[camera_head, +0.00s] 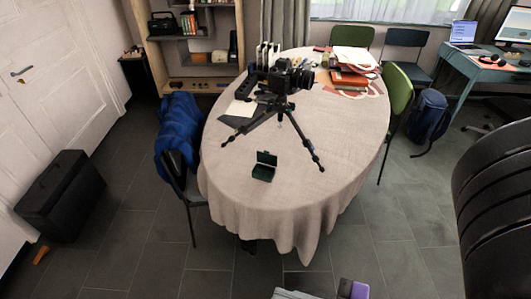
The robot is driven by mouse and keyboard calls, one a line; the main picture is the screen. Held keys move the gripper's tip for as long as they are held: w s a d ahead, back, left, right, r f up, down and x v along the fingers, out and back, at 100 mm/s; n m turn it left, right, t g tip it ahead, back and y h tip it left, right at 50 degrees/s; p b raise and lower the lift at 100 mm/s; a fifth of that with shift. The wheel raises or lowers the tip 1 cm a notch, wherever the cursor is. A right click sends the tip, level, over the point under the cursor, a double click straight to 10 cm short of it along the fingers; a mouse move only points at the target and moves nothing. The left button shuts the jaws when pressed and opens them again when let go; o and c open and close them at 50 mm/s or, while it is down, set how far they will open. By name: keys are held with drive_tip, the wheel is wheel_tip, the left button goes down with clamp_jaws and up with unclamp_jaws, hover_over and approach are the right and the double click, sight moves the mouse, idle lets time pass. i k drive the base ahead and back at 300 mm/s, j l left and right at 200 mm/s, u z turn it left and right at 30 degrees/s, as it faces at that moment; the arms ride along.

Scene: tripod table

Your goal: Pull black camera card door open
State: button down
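A black camera (288,77) stands on a small black tripod (283,112) on the oval table (335,195), towards its far half. The tripod's legs are spread on the cloth. The camera's lens points to the right. Its card door is too small to make out, and I cannot tell whether it is open or shut. My gripper is not in view. A black ribbed part at the right edge appears to be part of my arm, well apart from the camera.
A small dark green open case (264,168) lies near the table's front. Books (350,70) are stacked at the back right. A chair with a blue jacket (178,130) stands left; a green chair (398,92) stands right. The near floor is largely clear.

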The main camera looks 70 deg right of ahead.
sight(280, 81)
drive_tip(key=z, duration=1.4)
